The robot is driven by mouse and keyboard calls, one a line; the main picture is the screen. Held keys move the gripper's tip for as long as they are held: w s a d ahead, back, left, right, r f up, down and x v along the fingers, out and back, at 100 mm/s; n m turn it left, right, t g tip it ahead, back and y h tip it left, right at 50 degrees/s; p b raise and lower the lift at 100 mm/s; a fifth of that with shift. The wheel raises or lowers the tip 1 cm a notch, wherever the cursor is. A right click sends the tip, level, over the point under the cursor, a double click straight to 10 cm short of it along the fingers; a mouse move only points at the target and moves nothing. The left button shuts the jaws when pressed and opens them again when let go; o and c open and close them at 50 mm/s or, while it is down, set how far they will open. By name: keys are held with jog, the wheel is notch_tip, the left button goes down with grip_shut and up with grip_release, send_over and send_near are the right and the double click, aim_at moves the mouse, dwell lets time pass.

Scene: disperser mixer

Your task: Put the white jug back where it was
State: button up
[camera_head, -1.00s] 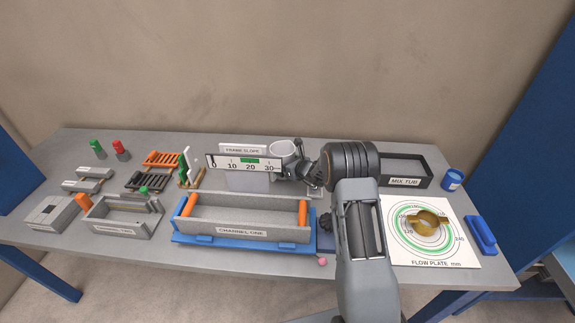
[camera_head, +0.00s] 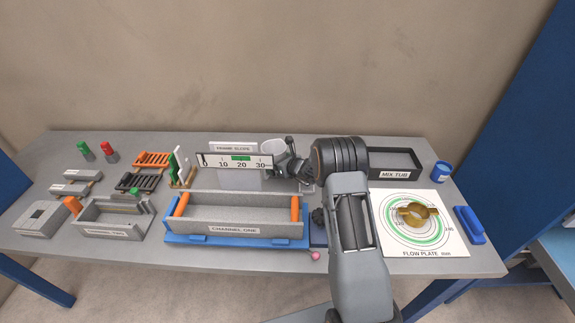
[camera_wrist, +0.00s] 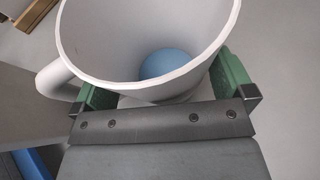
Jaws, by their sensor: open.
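The white jug (camera_head: 272,146) stands upright at the back of the bench, just right of the frame slope sign, partly hidden by the gauge and my gripper. In the wrist view the jug (camera_wrist: 140,60) fills the upper middle, with its handle at left and a blue round patch inside at its bottom. My gripper (camera_head: 284,160) is at the jug. Its green fingers (camera_wrist: 165,93) are open, one on each side of the jug's body. The jug's base is hidden, so I cannot tell what it rests on.
The channel one trough (camera_head: 240,216) in its blue tray lies in front. The scale gauge (camera_head: 234,162) stands close left of the jug. The mix tub (camera_head: 394,176) and flow plate (camera_head: 425,240) with a brass piece lie to the right.

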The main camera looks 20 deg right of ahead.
jog(key=b+v, duration=0.2)
jog(key=v, duration=1)
jog(key=shift+d, duration=0.1)
